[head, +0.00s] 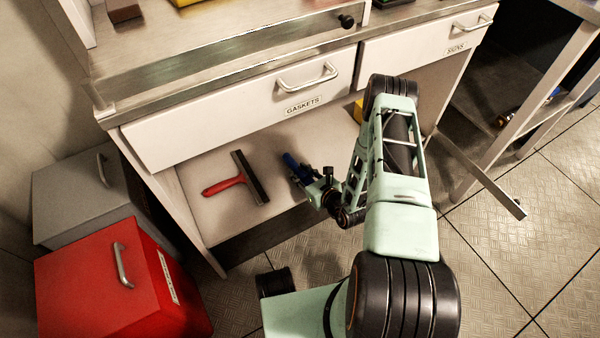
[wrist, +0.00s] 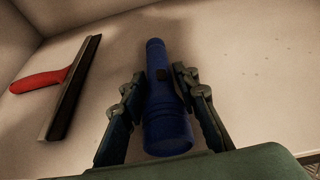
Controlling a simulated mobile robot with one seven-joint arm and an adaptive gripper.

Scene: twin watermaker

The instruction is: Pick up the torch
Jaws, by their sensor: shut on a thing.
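The torch (wrist: 167,115) is a blue cylinder with a dark button on its side, seen in the wrist view between my fingers. My gripper (wrist: 160,92) is shut on it, one finger on each side. In the head view the blue torch (head: 292,164) shows at the end of my gripper (head: 303,175), over the white lower shelf. I cannot tell whether the torch touches the shelf.
A red-handled squeegee (head: 239,180) lies on the lower shelf (head: 215,220) left of the torch. The drawer labelled GASKETS (head: 240,110) overhangs the shelf. A red box (head: 110,285) and a grey box (head: 80,195) stand at the left.

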